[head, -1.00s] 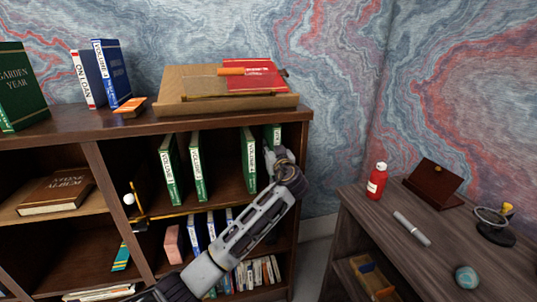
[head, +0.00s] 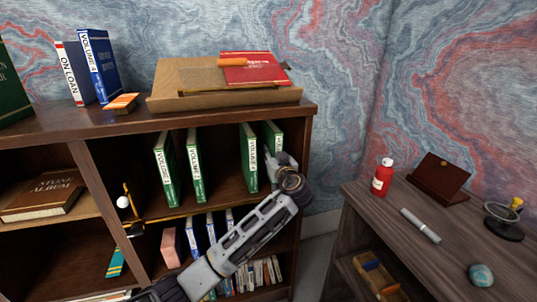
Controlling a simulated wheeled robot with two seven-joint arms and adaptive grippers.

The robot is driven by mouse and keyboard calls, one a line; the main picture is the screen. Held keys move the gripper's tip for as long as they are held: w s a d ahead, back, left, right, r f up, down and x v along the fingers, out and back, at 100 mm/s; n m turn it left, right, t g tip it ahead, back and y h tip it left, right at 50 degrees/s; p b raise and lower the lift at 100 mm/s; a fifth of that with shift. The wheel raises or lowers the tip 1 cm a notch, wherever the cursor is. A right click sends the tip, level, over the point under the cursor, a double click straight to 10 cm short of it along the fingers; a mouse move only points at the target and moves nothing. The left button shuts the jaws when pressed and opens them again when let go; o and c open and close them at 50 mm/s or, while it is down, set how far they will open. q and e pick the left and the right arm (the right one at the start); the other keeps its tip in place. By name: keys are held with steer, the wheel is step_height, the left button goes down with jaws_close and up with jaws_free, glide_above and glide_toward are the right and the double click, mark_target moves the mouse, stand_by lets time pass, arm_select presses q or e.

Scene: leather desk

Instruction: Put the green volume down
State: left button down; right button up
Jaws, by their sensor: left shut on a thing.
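A green volume (head: 273,136) stands upright at the right end of the bookcase's upper compartment. Its lower part is hidden behind my left gripper (head: 277,160), which is shut on it. Three more green volumes stand upright in the same compartment: one (head: 248,157) close to the left of the held one, and two (head: 166,170) (head: 195,166) further left with a gap between. I cannot tell whether the held volume touches the shelf. My right gripper is not in view.
The bookcase's right side wall (head: 299,170) is close beside my left gripper. A tilted board (head: 190,101) with a red book (head: 252,68) lies on top. Below are blue volumes (head: 194,237). A desk (head: 430,262) with a red bottle (head: 382,177) stands at the right.

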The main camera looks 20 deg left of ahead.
arm_select(q)
steer(key=shift+s+d+r, duration=0.1)
steer(key=shift+r, duration=0.05)
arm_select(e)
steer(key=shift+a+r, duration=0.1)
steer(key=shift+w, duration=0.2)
arm_select(q)
steer(key=c, duration=1.6)
jaws_free()
steer(key=shift+f, duration=0.2)
steer(key=o, duration=0.4)
steer(key=shift+r, duration=0.1)
steer(key=shift+v, duration=0.8)
steer(key=p+v, duration=0.2)
steer(key=v, duration=0.8)
steer(key=shift+s, duration=0.15)
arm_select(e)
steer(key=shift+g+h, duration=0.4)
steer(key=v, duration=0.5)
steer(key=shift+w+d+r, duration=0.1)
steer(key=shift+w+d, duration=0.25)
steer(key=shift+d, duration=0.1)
